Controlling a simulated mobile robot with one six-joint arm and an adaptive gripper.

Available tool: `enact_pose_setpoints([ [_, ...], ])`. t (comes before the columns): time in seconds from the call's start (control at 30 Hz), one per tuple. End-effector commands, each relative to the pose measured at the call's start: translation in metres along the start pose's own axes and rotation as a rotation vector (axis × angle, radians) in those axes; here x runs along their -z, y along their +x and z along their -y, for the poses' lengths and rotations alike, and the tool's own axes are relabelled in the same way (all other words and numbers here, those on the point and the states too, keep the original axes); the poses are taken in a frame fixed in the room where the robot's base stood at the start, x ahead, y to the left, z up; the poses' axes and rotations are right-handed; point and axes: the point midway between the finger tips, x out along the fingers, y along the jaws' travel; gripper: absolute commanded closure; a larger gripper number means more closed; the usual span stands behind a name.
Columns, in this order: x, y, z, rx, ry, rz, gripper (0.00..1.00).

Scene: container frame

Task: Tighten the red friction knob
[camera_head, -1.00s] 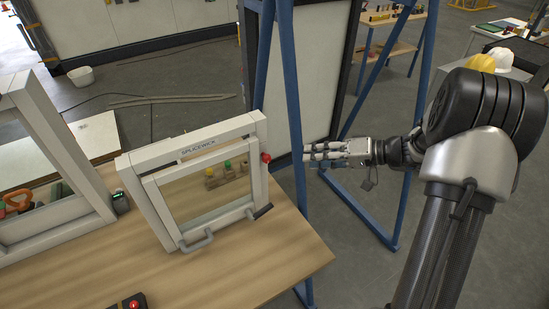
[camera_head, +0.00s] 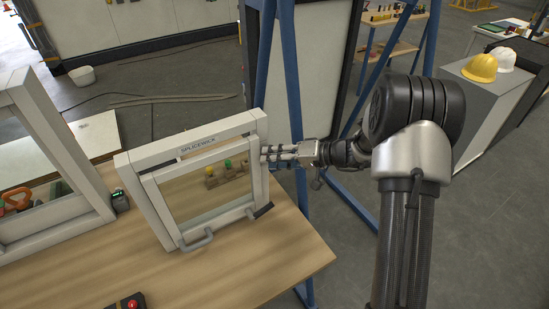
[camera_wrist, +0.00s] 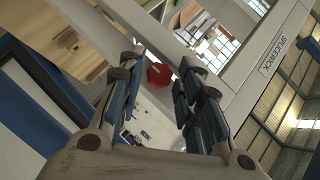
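The red friction knob (camera_wrist: 159,75) shows in the wrist view, between and just beyond my open fingers, on the side of the white frame. In the head view my fingers hide it. The white frame marked SPLICEWICK (camera_head: 190,180) stands upright on the wooden table, with a hinged inner panel and a grey handle (camera_head: 196,241) at its lower edge. My gripper (camera_head: 268,154) is at the right side post of the frame, at the knob's height. In the wrist view its fingers (camera_wrist: 155,90) are apart, with nothing held. Whether they touch the knob cannot be told.
A blue metal stand (camera_head: 293,100) rises close behind my gripper. A second white frame (camera_head: 50,150) stands at the left of the table (camera_head: 250,255). A small box with a red button (camera_head: 133,304) lies at the front. The table's front right is clear.

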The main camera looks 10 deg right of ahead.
Motion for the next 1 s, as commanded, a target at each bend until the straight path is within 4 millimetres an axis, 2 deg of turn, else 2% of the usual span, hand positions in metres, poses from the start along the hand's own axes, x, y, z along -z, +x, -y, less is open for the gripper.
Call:
enact_pose_setpoints([
  [0.07,0.0,-0.0002,0.0,0.0,0.0,0.0,0.68],
  [0.57,0.0,-0.0005,0.0,0.0,0.0,0.0,1.0],
  [1.0,-0.0013,0.0009,-0.0057,0.077,0.075,0.0,1.0],
])
